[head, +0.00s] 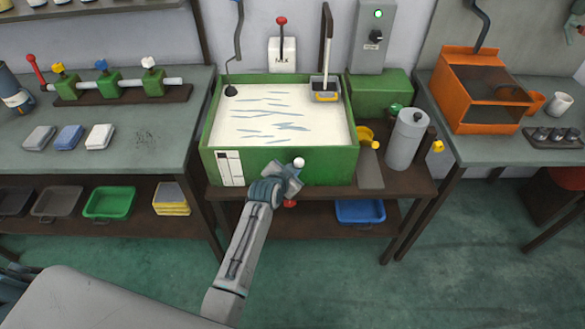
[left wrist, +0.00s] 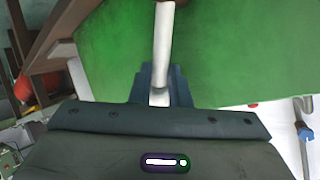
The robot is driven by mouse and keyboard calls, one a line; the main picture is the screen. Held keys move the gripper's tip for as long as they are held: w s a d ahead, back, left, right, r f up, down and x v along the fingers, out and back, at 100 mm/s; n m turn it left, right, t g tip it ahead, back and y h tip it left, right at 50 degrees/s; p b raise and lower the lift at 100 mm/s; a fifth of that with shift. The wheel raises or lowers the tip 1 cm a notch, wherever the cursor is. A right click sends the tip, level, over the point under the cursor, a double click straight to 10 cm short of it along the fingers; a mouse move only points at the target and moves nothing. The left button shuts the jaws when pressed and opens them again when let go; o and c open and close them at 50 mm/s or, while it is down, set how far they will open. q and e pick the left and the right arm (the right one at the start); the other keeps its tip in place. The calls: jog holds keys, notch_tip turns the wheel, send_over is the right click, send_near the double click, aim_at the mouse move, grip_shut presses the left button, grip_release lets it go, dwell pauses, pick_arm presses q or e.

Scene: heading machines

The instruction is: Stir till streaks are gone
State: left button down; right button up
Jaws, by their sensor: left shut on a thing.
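The green vat (head: 230,150) holds white liquid (head: 300,105) with blue-grey streaks across its surface. My left gripper (head: 292,175) is at the vat's front wall, by a white ball knob (head: 299,162). In the left wrist view it is shut on a pale rod (left wrist: 163,45), with the green wall behind. I cannot tell what the rod joins. A paddle with a long handle (head: 327,45) stands in the vat's back right corner. A red-knobbed lever (head: 281,35) stands behind. My right gripper is out of view.
A grey cylinder (head: 405,140) and a dull plate (head: 370,170) stand right of the vat. A control box (head: 372,35) with a green light is behind. Left is a bench (head: 180,140); an orange box (head: 460,90) is at right. A blue bin (head: 360,211) sits below.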

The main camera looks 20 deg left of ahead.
pick_arm(q)
jog(key=c, duration=1.4)
grip_release()
jog(key=shift+o, duration=0.2)
jog(key=shift+s, duration=0.1)
jog(key=b+v, duration=0.2)
jog(key=v, duration=0.8)
jog(key=shift+s, duration=0.3)
jog(key=shift+r, duration=0.15)
